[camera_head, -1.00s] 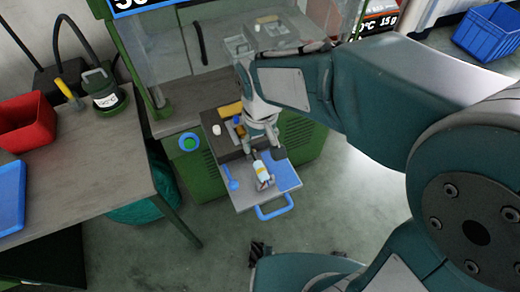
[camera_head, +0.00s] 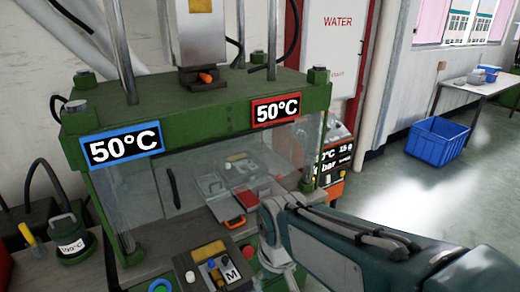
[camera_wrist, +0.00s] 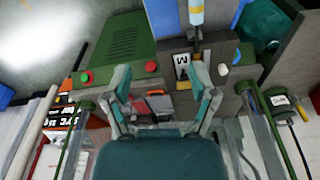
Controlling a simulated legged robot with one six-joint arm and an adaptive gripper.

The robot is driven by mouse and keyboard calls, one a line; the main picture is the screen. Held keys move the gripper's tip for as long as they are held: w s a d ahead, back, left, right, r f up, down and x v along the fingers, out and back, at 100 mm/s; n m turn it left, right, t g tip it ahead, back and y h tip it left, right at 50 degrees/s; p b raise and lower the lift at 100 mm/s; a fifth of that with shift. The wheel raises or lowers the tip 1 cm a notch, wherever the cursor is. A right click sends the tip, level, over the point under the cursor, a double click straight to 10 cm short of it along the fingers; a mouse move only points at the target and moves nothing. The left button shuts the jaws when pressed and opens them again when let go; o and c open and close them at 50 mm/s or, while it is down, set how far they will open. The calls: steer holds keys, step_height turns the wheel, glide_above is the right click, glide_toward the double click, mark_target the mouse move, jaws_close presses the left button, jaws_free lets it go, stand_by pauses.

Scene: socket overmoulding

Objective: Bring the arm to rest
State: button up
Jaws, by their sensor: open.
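My gripper (camera_wrist: 161,74) shows in the wrist view with its two grey fingers spread apart and nothing between them. The control box with an "M" label (camera_wrist: 181,66) lies beyond the fingertips. A white and yellow cylindrical part (camera_wrist: 196,14) shows at the top edge of that view, over a blue area. In the head view my arm (camera_head: 350,245) reaches in from the lower right, bent in front of the press. My fingers cannot be made out there.
Inside are metal plates and an orange handle (camera_head: 235,223).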

steer(key=s+d+r+m+t, duration=0.2)
steer(key=s+d, duration=0.2)
steer(key=d, duration=0.2)
steer(key=s+d+r+m+t, duration=0.2)
steer(key=s+d+r, duration=0.1)
steer(key=d, duration=0.4)
steer(key=shift+s+r+h, duration=0.3)
steer(key=shift+s, duration=0.15)
steer(key=shift+d, duration=0.15)
